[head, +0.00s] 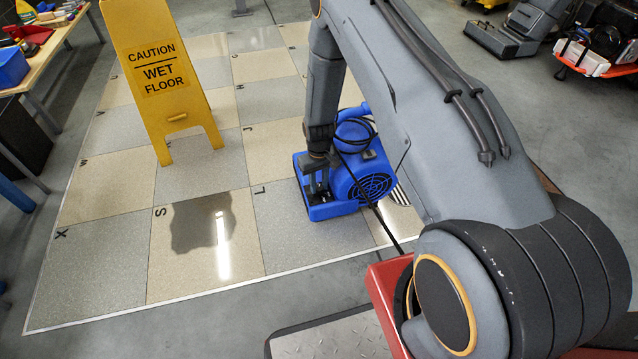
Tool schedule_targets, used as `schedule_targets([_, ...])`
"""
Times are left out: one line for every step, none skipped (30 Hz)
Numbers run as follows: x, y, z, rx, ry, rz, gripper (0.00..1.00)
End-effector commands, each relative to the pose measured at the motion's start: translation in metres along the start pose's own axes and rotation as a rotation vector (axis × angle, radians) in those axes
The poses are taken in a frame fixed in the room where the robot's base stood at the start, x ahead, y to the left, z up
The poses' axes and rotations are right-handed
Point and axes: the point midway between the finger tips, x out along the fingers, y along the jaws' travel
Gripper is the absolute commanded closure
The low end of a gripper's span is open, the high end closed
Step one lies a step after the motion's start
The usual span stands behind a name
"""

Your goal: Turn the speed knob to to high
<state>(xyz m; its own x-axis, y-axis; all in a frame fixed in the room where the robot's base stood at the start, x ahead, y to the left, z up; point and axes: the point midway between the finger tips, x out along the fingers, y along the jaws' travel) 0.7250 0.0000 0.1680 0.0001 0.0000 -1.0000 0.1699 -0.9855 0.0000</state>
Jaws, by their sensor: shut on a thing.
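A blue floor blower (345,190) stands on the tiled floor right of centre, with a round dark grille on its side and a coiled black cord on top. My gripper (318,200) reaches straight down at the blower's left part, over its low blue front. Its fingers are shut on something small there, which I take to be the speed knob. The knob itself is hidden by the fingers, so its setting cannot be read.
A yellow wet floor sign (165,75) stands left of the blower. A dark wet patch (203,225) lies on the tiles in front. A wooden bench (50,45) with a blue bin (12,68) is at far left. A black cord runs from the blower toward the lower right.

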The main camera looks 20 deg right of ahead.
Motion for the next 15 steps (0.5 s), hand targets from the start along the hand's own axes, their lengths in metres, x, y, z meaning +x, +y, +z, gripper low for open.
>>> schedule_targets([-0.0008,-0.0001,0.0010,0.039,-0.001,0.000,0.97])
schedule_targets([-0.0009,0.0000,0.0009,0.067,-0.001,0.000,0.97])
schedule_targets([-0.0010,0.0000,0.0007,0.104,-0.001,0.000,0.97])
schedule_targets([-0.0010,0.0000,0.0006,0.133,-0.001,0.000,0.97])
schedule_targets([-0.0010,0.0000,0.0006,0.162,-0.001,0.000,0.97])
schedule_targets([-0.0009,0.0000,0.0007,0.200,-0.001,0.000,0.97])
schedule_targets([-0.0008,0.0000,0.0009,0.229,-0.001,0.000,0.97])
schedule_targets([-0.0007,0.0000,0.0010,0.257,-0.002,0.000,0.97])
schedule_targets([-0.0006,0.0000,0.0012,0.295,-0.002,0.000,0.97])
schedule_targets([-0.0005,-0.0001,0.0012,0.324,-0.002,0.000,0.97])
schedule_targets([-0.0005,-0.0001,0.0012,0.353,-0.002,0.000,0.97])
schedule_targets([-0.0005,0.0000,0.0012,0.390,-0.002,0.000,0.97])
schedule_targets([-0.0006,0.0000,0.0010,0.419,-0.002,0.000,0.97])
schedule_targets([-0.0007,0.0000,0.0009,0.448,-0.001,0.000,0.97])
schedule_targets([-0.0007,0.0000,0.0007,0.485,-0.001,0.000,0.97])
